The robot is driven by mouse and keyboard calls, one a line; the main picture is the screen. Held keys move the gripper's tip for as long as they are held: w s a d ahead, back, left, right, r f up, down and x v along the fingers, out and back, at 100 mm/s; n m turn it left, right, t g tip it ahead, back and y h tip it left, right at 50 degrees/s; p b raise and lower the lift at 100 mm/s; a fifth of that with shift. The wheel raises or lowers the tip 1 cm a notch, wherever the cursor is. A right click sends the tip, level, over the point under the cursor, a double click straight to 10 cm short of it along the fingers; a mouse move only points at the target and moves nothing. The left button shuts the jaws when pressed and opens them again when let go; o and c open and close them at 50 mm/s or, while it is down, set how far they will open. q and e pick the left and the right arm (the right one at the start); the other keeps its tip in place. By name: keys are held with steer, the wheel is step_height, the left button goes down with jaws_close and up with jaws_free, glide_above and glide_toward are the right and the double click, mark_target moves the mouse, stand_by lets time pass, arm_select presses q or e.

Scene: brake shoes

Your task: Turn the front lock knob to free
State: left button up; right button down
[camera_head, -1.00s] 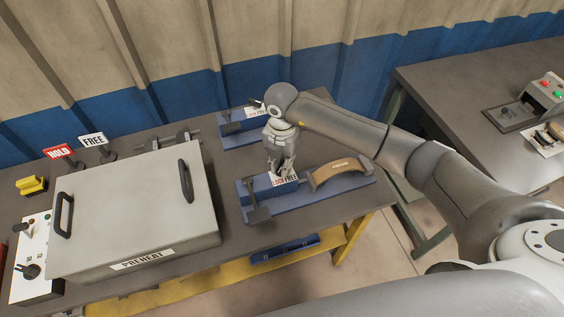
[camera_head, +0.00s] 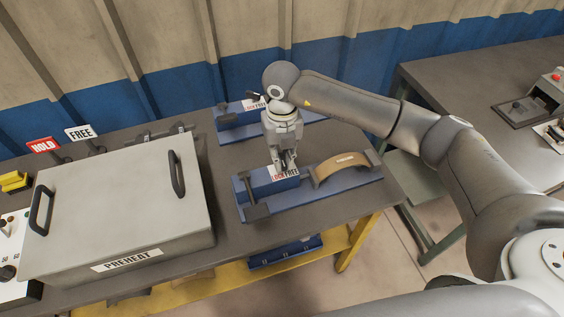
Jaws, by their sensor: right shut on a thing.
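The front fixture (camera_head: 318,201) is a blue base on the dark workbench, with a block on its left part carrying a LOCK/FREE label (camera_head: 285,173). A tan curved brake shoe (camera_head: 341,165) sits on its right part. My right gripper (camera_head: 284,166) points down at the block by the label. It is shut on the front lock knob, which the fingers hide, so I cannot tell the knob's angle. A black T-shaped clamp (camera_head: 255,200) stands at the fixture's left end. My left gripper is not in view.
A second blue fixture (camera_head: 232,135) with its own LOCK/FREE label stands behind, partly hidden by my right arm. A grey PREHEAT box (camera_head: 110,215) with black handles fills the bench's left. HOLD (camera_head: 43,145) and FREE (camera_head: 80,133) signs stand behind it.

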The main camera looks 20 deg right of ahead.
mark_target(282, 159)
steer(key=n+b, duration=0.6)
steer(key=shift+w+f, duration=0.1)
steer(key=shift+f, duration=0.05)
steer(key=shift+r+n+b, duration=0.2)
steer(key=shift+n+b, duration=1.2)
steer(key=shift+n, duration=0.4)
steer(key=c, duration=1.4)
jaws_free()
steer(key=shift+c, duration=0.2)
step_height(282, 159, up, 12)
